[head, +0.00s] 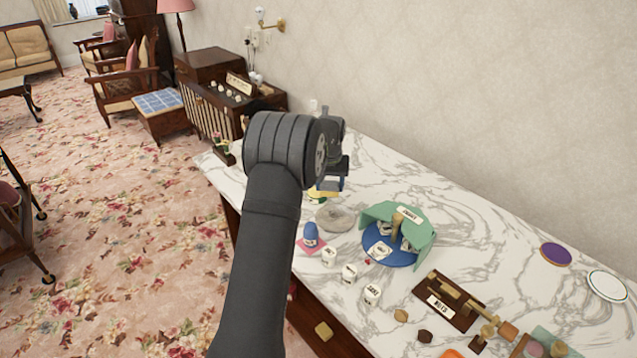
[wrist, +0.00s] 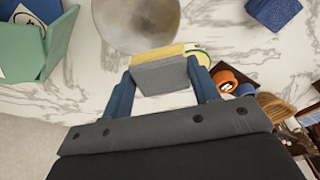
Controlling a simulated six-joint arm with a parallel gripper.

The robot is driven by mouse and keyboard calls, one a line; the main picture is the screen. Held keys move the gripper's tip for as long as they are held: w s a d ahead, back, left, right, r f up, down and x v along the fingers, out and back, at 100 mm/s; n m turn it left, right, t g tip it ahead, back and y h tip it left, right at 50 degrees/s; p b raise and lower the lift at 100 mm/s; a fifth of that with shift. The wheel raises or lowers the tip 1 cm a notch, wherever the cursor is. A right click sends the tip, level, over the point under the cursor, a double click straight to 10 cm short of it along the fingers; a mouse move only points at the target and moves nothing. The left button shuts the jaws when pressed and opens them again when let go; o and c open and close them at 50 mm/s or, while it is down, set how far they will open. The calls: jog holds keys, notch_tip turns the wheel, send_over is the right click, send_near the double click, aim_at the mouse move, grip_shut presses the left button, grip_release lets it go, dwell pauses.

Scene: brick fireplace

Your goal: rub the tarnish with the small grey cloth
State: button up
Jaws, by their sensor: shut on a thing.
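The small grey cloth (wrist: 162,76) is a grey block between the two blue fingers of my gripper (wrist: 164,66) in the wrist view, with a yellow strip along its far edge. My gripper is shut on it. A round grey-brown metal disc (wrist: 137,22), dull and darker in its middle, lies just beyond the cloth; I take it as the tarnished piece. In the head view the disc (head: 336,218) lies on the marble top, below my gripper (head: 331,184). The cloth is mostly hidden there. I cannot tell whether cloth and disc touch.
A green-walled stand on a blue base (head: 378,251) is right of the disc. A blue object on a pink card (head: 310,236) and several white labelled blocks (head: 349,273) stand in front. A wooden rack (head: 448,301) is farther right.

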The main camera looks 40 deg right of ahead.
jog(key=shift+a+f, duration=0.1)
jog(key=shift+f, duration=3.4)
jog(key=shift+s+f, duration=0.2)
jog(key=shift+s, duration=0.5)
jog(key=shift+s+f, duration=0.15)
jog(key=shift+s, duration=1.15)
jog(key=w, duration=0.2)
jog(key=shift+w, duration=0.3)
jog(key=shift+w+r, duration=0.2)
jog(key=shift+w, duration=0.15)
jog(key=shift+w+f, duration=0.15)
jog(key=shift+w, duration=0.2)
jog(key=shift+s+d, duration=0.2)
jog(key=shift+s, duration=1.8)
jog(key=w, duration=0.4)
jog(key=shift+r, duration=4.05)
